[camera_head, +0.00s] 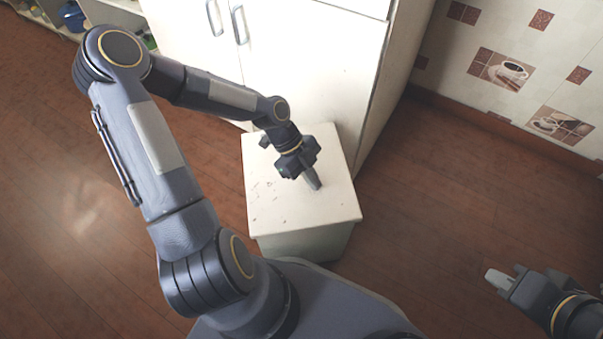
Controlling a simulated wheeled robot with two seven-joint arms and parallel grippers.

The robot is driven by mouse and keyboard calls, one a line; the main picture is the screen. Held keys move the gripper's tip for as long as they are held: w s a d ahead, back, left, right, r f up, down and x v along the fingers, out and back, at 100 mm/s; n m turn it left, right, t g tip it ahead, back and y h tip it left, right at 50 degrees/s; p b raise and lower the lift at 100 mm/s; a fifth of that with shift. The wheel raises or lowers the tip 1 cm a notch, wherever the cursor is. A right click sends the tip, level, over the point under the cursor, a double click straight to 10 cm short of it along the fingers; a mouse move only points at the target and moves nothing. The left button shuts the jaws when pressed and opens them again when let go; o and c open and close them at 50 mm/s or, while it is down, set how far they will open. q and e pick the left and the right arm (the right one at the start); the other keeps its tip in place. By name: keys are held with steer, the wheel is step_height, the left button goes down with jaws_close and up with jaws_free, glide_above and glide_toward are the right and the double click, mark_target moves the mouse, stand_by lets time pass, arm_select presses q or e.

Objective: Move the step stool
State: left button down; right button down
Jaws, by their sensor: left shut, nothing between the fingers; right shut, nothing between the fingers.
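The step stool (271,205) is a white, box-like stool with a worn, marked top and a greyish-green lower body. It stands on the floor close against the front of the white cabinet, in the middle of the view. My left gripper (316,185) is shut and empty. It is over the stool top and points down at it; I cannot tell whether the fingertips touch the surface. My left forearm hides part of the stool's back edge. My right gripper (490,274) is shut and empty, over the floor at the lower right, well apart from the stool.
A white cabinet (310,70) with two metal handles stands behind the stool. Open shelves (108,14) with small items are at the upper left. A tiled wall (480,30) with coffee-cup pictures runs along the right. Brown wooden floor (430,190) is clear right and left of the stool.

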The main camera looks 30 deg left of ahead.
arm_select(q)
steer(key=shift+s+a+f, duration=0.1)
steer(key=shift+a+f, duration=0.1)
steer(key=shift+f, duration=0.4)
